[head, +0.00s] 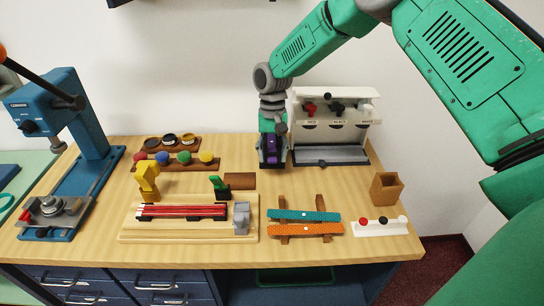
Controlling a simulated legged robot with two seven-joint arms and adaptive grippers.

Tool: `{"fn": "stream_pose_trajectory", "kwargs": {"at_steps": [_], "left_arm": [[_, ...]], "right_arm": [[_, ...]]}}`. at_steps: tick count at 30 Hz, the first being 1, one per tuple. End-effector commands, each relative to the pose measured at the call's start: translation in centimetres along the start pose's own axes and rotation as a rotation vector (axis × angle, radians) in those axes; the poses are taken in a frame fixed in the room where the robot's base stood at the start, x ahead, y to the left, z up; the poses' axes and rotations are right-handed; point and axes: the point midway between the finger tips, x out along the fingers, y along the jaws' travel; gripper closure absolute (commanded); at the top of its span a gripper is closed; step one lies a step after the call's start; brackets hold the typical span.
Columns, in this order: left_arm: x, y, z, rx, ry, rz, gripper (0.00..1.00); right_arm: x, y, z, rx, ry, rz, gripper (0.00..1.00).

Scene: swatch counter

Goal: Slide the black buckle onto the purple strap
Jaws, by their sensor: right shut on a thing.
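My right gripper (272,160) points down in front of the wall, just left of the white dispenser. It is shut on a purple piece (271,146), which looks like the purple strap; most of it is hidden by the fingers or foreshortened. Black buckles (338,107) sit in the middle bay of the white dispenser (330,137), between red and white ones. They are apart from the purple piece, to the right of my gripper. My left gripper is not in view.
Teal (290,214) and orange (284,228) straps lie on a wooden rack. A board with red rods (180,211), a blue press (88,135), a brown cup (386,188) and a white strip with coloured knobs (368,228) stand around. Bare wood shows right of centre.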

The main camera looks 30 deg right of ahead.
Motion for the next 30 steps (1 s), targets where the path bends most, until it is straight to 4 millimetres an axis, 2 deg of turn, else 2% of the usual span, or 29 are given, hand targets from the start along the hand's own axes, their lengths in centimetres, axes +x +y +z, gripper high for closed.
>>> {"fn": "stream_pose_trajectory", "kwargs": {"at_steps": [21,30], "left_arm": [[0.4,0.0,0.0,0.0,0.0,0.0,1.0],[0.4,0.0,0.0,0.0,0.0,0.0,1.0]], "right_arm": [[-0.4,0.0,-2.1,0.0,0.001,0.0,0.9],[-0.5,0.0,-2.3,-0.001,0.0,0.0,0.9]]}}
